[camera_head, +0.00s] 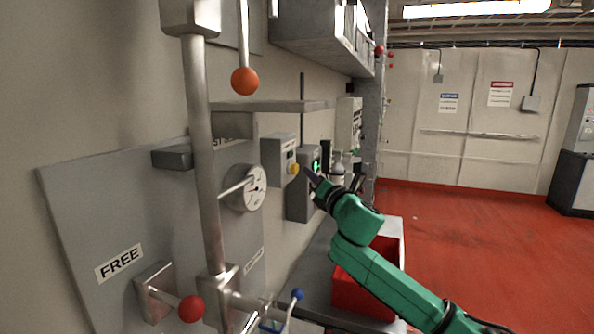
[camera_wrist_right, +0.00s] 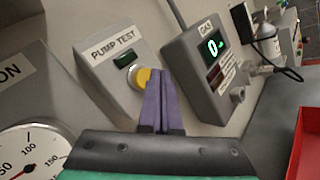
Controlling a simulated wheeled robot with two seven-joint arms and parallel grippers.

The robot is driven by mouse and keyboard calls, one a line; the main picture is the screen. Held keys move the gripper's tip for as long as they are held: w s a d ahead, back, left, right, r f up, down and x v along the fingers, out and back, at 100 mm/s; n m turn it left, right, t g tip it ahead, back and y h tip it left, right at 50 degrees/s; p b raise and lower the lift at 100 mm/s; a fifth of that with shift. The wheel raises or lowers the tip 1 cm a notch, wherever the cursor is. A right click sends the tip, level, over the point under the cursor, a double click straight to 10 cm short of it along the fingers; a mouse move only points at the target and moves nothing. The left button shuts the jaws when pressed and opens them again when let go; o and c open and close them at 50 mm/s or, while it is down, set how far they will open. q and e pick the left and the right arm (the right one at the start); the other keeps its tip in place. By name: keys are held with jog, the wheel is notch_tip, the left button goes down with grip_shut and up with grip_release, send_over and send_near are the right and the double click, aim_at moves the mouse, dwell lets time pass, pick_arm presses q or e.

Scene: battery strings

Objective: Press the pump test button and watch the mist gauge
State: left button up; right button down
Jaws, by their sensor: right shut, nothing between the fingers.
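The pump test box (camera_wrist_right: 115,55) is a grey wall box labelled PUMP TEST, with a small dark green window and a round yellow button (camera_wrist_right: 141,78). The button also shows in the head view (camera_head: 293,168). My right gripper (camera_wrist_right: 158,72) is shut and empty, its purple fingertips close beside the button's right edge; I cannot tell if they touch it. In the head view it (camera_head: 307,172) points at the box. A white round dial gauge (camera_head: 248,188) is left of the box; its lower part is cut off in the wrist view (camera_wrist_right: 30,155). No mist label is readable. My left gripper is not in view.
A grey GAS box (camera_wrist_right: 205,60) with a green "0" display stands right of the pump test box. A lever pipe with an orange knob (camera_head: 245,81) and a red knob (camera_head: 190,309) are at left. A red bin (camera_head: 360,297) sits below my right arm. Red floor at right is clear.

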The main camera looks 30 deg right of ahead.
dwell(0.9)
jog(key=shift+w+a+p, duration=0.25)
jog(key=shift+w+p, duration=0.1)
jog(key=shift+w+a+p, duration=0.4)
jog(key=shift+w+p, duration=0.15)
dwell(1.0)
jog(key=shift+s+d+b, duration=0.55)
jog(key=shift+s+b, duration=0.05)
jog(key=shift+s, duration=0.2)
